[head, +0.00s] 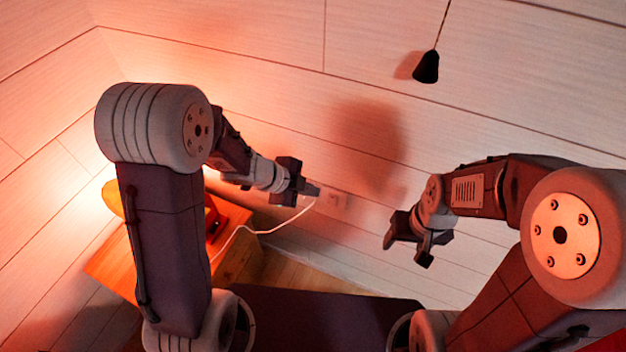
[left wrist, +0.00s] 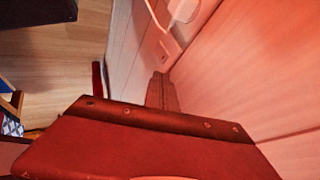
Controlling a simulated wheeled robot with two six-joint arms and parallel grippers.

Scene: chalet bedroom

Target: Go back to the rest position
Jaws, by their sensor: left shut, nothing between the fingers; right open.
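My left gripper (head: 312,190) is shut and empty in the head view, held in the air in front of the plank wall. Its shut fingertips also show in the left wrist view (left wrist: 162,90), close to the wall with a socket plate. My right gripper (head: 404,248) is open and empty in the head view, apart from the left one and to its right. Both arms are bent and reach forward. The left arm hides much of the bedside table.
A wooden bedside table (head: 238,262) with a glowing lamp (head: 112,200) stands at the left. A white cable (head: 232,238) runs from it to a wall socket (head: 338,199). A black pull-cord knob (head: 426,67) hangs at the upper right. Wooden floor (left wrist: 60,62) shows in the left wrist view.

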